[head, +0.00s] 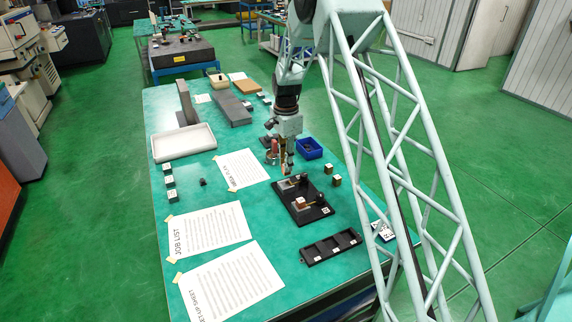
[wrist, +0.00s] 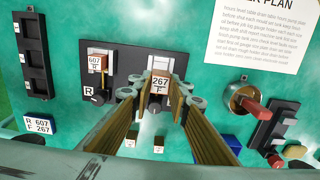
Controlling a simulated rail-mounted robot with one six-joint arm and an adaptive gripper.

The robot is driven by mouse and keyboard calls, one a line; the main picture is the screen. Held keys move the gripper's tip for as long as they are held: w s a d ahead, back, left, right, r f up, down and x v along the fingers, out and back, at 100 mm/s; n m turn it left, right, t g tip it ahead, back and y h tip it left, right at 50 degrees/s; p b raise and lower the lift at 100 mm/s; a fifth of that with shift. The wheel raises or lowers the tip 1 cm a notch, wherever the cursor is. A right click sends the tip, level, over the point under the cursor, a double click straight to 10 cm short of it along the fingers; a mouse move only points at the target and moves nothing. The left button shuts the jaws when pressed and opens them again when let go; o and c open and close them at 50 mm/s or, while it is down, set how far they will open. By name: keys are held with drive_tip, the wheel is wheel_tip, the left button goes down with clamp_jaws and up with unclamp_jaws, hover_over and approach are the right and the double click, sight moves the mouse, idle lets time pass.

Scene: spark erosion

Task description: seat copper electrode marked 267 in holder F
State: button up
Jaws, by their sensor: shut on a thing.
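My gripper (wrist: 160,90) is shut on the copper electrode marked 267 (wrist: 160,76), a block with a white label, held between its two fingertips. The electrode is over the far holder position on a black base plate (wrist: 128,60); the letter F shows just below the number. The fingers and block hide the holder, so I cannot tell whether the electrode touches its seat. To the left, an electrode marked 607 (wrist: 97,58) stands in the holder marked R, by a black knob. In the head view my gripper (head: 288,168) is over the plate's far end (head: 318,212).
A black compartment tray (head: 330,247) and a white card reading R 607, F 267 (wrist: 39,125) lie at the near end. Two small blocks (head: 327,169) (head: 337,181) and a blue bin (head: 309,149) stand right of the plate.

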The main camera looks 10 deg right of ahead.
drive_tip(key=shift+f, duration=0.3)
drive_tip(key=shift+f+b, duration=1.35)
drive_tip(key=shift+f, duration=1.85)
drive_tip(key=shift+f, duration=0.3)
drive_tip(key=o, duration=1.1)
drive_tip(key=shift+r, duration=0.1)
drive_tip(key=shift+r, duration=5.9)
drive_tip(key=shift+r, duration=0.15)
